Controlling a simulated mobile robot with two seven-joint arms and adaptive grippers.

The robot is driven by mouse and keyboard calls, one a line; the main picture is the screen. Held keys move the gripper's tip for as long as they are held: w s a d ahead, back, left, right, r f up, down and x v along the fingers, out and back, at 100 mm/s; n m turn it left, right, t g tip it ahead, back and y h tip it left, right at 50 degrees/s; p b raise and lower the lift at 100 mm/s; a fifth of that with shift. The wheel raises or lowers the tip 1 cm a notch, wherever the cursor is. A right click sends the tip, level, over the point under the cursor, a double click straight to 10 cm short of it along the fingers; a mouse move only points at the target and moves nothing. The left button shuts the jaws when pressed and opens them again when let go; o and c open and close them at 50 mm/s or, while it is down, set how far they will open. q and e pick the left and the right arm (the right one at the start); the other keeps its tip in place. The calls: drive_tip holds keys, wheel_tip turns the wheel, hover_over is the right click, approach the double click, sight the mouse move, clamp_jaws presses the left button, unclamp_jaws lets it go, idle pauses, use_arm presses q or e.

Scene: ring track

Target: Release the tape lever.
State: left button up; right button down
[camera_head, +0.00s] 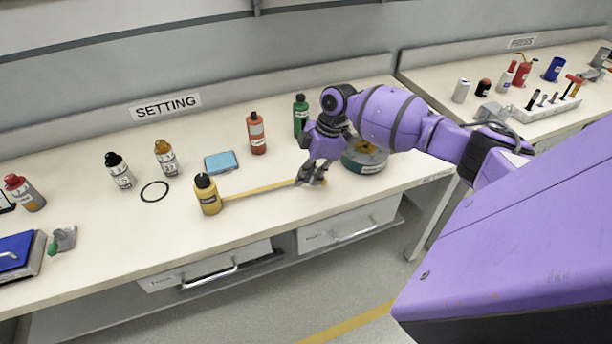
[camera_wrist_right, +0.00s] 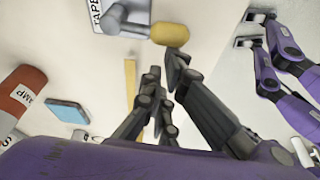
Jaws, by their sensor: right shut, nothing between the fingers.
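In the right wrist view the tape lever (camera_wrist_right: 128,24) is a grey arm with a yellow knob (camera_wrist_right: 170,35) at its end, beside a plate lettered TAPE (camera_wrist_right: 98,14). My right gripper (camera_wrist_right: 167,66) is shut and empty, its dark fingertips close to the knob; I cannot tell whether they touch. In the head view my right gripper (camera_head: 314,180) is low over the front part of the bench and hides most of the lever. A yellow strip (camera_head: 260,189) runs along the bench from a yellow bottle (camera_head: 208,195) towards the gripper. My left gripper is not seen.
A green round holder (camera_head: 363,168) stands just right of my right gripper, partly behind my arm. A red bottle (camera_head: 256,135), a green bottle (camera_head: 300,116) and a blue pad (camera_head: 221,162) lie behind the strip. Bench drawers (camera_head: 350,226) are below the front edge.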

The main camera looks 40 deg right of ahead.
idle(0.6)
drive_tip(key=shift+a, duration=0.25)
drive_tip(key=a, duration=0.2)
drive_tip(key=w+a+p, duration=0.1)
drive_tip(key=shift+r, duration=0.25)
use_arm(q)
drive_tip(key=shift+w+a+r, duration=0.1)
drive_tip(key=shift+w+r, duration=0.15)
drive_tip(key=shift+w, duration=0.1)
use_arm(e)
drive_tip(key=w+v, duration=0.1)
drive_tip(key=v, duration=0.7)
drive_tip(key=shift+s+r, duration=0.35)
drive_tip(key=shift+s, duration=0.2)
drive_tip(key=shift+d, duration=0.15)
